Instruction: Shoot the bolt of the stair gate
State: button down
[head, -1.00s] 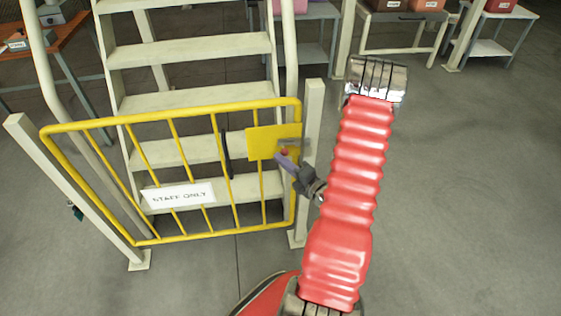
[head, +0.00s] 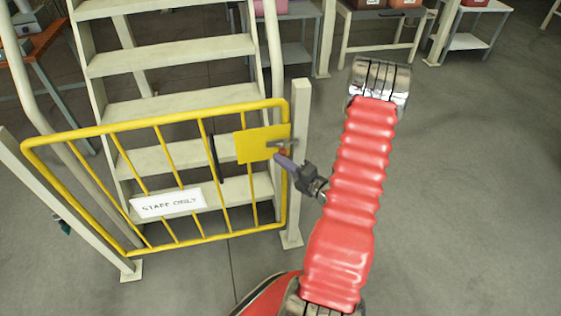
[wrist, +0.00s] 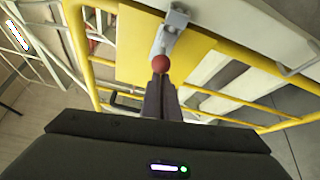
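The yellow stair gate (head: 205,126) stands across the foot of the stairs, its right edge beside a pale post (head: 296,185). A yellow plate (head: 252,145) near its top right corner carries the grey bolt (head: 281,143) with a red knob. The knob (wrist: 161,64) and the plate (wrist: 140,45) also show in the wrist view. My gripper (head: 281,159) is at the knob from the front. In the wrist view, my gripper's fingers (wrist: 161,82) are close together, tips at the knob, which looks whole in front of them. Whether the bolt's end is inside the post is unclear.
A white sign (head: 168,203) hangs on the gate bars. A second pale post (head: 70,205) stands at the gate's left. Tables (head: 385,25) stand at the back. The floor to the right is clear.

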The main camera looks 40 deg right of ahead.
jog(key=shift+d+r, duration=0.15)
jog(key=shift+d, duration=0.2)
jog(key=shift+a+f, duration=0.55)
jog(key=shift+a, duration=1.6)
jog(key=s, duration=0.8)
jog(key=shift+s+r, duration=0.3)
jog(key=shift+s, duration=0.1)
